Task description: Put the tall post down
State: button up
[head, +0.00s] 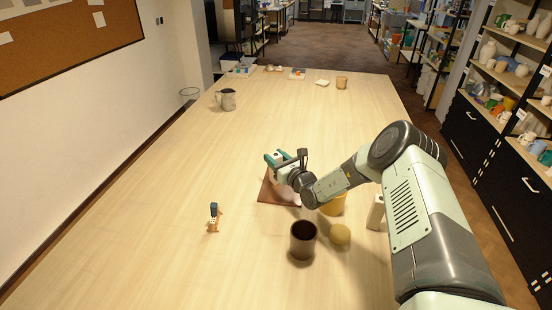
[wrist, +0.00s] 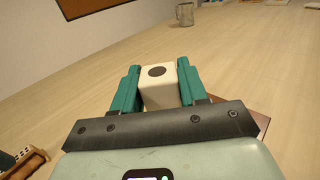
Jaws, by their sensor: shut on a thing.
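My gripper (wrist: 160,85) is shut on the tall post (wrist: 161,88), a white square-section block with a dark round spot on its end face. Its teal fingers press on the post's two sides. In the head view my gripper (head: 286,160) is over a brown square board (head: 268,195) in the middle of the table. There the post is mostly hidden behind the gripper and wrist. I cannot tell whether its lower end touches the board. A corner of the board also shows at the right in the wrist view (wrist: 262,119).
A grey mug (head: 226,99) is farther back. The table's left side is clear.

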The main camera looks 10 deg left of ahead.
jog(key=o, duration=1.2)
jog(key=shift+r, duration=0.15)
jog(key=v, duration=1.2)
